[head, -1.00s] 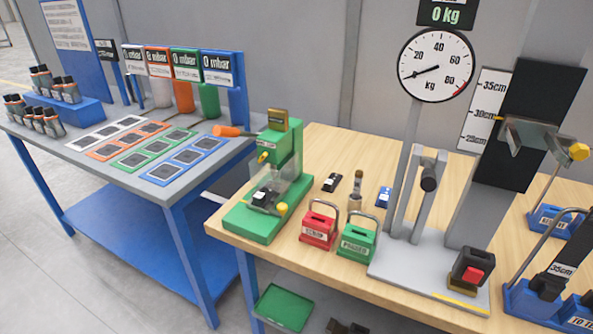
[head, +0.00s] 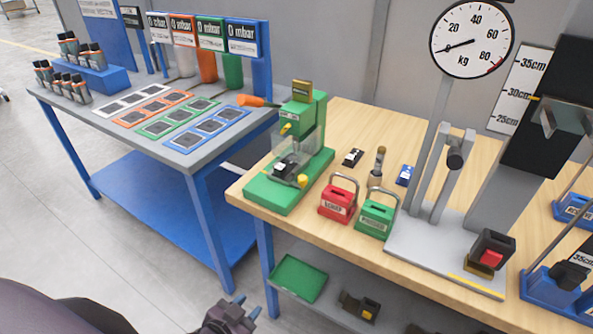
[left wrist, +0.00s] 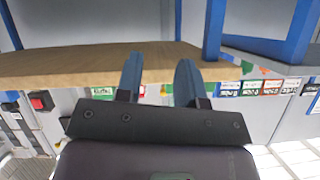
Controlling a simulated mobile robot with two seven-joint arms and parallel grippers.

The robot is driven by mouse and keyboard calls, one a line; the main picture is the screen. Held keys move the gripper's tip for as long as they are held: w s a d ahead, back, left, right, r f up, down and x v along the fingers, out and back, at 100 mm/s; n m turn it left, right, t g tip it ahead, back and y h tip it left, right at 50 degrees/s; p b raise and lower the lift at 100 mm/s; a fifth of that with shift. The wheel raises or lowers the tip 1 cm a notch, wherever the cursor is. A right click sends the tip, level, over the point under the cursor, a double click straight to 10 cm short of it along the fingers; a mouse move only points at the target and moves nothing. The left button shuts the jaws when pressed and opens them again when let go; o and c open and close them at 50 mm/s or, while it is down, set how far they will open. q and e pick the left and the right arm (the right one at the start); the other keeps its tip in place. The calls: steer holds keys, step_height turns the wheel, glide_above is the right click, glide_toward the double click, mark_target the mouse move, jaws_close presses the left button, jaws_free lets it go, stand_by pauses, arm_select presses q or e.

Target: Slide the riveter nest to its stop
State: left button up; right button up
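The riveter (head: 308,135) is a green press with a green base at the left end of the wooden bench. Its nest (head: 287,167) is a small dark block on the base, behind a clear guard, with a yellow knob (head: 303,181) at its front right. Whether the nest touches its stop cannot be told. My left gripper (head: 246,304) is low at the bottom of the head view, in front of the bench and well apart from the riveter. In the left wrist view its two blue fingers (left wrist: 158,78) are spread and empty. My right gripper is not in view.
A red box (head: 338,203) and a green box (head: 376,218) with looped handles stand right of the riveter. A dial scale (head: 471,40) rises behind. A green tray (head: 300,279) lies on the shelf below. A blue-framed table (head: 185,150) stands left.

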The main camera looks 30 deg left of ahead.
arm_select(q)
steer(key=o, duration=0.3)
steer(key=w+d+r+m+t+h, duration=0.2)
steer(key=w+d+r+m, duration=0.3)
steer(key=w+r, duration=0.1)
steer(key=shift+w+r+t+h, duration=0.15)
steer(key=shift+w+t+h, duration=0.2)
steer(key=shift+w, duration=0.2)
steer(key=w+d+r+m+t+h, duration=0.1)
steer(key=w+d+r+m+h, duration=0.5)
steer(key=d+r+m, duration=0.4)
steer(key=s+d+r+m+g+h, duration=0.1)
steer(key=d+r+m+g+h, duration=0.65)
steer(key=m, duration=0.65)
steer(key=m+g+y, duration=0.5)
steer(key=m+y, duration=1.5)
steer(key=m, duration=1.2)
glide_toward(303, 178)
steer(key=x, duration=0.9)
